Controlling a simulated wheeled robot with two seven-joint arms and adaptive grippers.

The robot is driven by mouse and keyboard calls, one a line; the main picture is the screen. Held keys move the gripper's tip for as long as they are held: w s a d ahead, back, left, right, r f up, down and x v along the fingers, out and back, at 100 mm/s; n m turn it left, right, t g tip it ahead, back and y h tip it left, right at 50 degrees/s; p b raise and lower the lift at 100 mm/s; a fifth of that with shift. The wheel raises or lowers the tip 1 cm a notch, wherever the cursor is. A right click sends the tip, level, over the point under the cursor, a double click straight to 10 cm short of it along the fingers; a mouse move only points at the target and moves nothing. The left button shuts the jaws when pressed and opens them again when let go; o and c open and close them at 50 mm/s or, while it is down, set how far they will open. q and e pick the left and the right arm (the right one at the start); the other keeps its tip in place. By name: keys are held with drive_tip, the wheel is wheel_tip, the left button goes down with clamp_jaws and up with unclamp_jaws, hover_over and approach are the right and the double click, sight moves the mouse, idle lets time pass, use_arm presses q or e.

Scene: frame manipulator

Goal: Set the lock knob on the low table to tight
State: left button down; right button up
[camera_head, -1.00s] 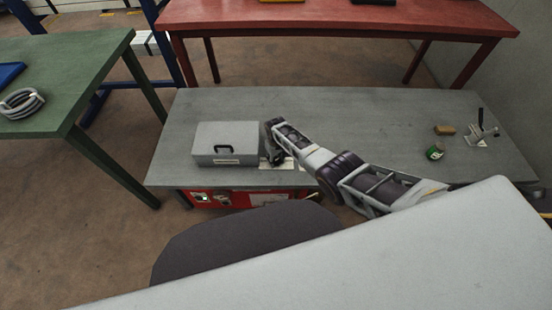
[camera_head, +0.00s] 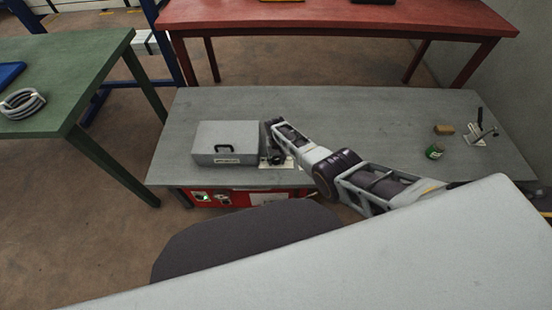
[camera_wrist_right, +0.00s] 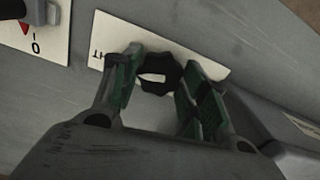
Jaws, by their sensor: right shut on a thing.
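The lock knob (camera_wrist_right: 158,73) is dark with a lobed rim and a pale bar on its face. It stands on a white label plate (camera_wrist_right: 212,68) with partly covered lettering. In the right wrist view my right gripper (camera_wrist_right: 160,85) has its green-padded fingers on either side of the knob, shut on it. In the head view my right gripper (camera_head: 273,150) is low over the grey low table (camera_head: 350,115), just right of the grey box. The knob is hard to make out there; part of the plate (camera_head: 284,163) shows. My left gripper is not in view.
The grey box (camera_head: 225,137) with a handle stands close left of the gripper. A green can (camera_head: 434,151), a brown block (camera_head: 444,129) and a lever on a plate (camera_head: 480,135) are at the table's right. Another plate with a red mark (camera_wrist_right: 35,40) shows in the wrist view.

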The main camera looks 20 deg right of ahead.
sight(276, 160)
drive_tip(key=o, duration=1)
drive_tip(key=shift+o, duration=0.2)
drive_tip(key=shift+r, duration=0.25)
drive_tip(key=shift+r, duration=0.5)
wheel_tip(276, 160, up, 10)
drive_tip(key=shift+r, duration=0.25)
idle(0.6)
drive_tip(key=shift+s, duration=0.15)
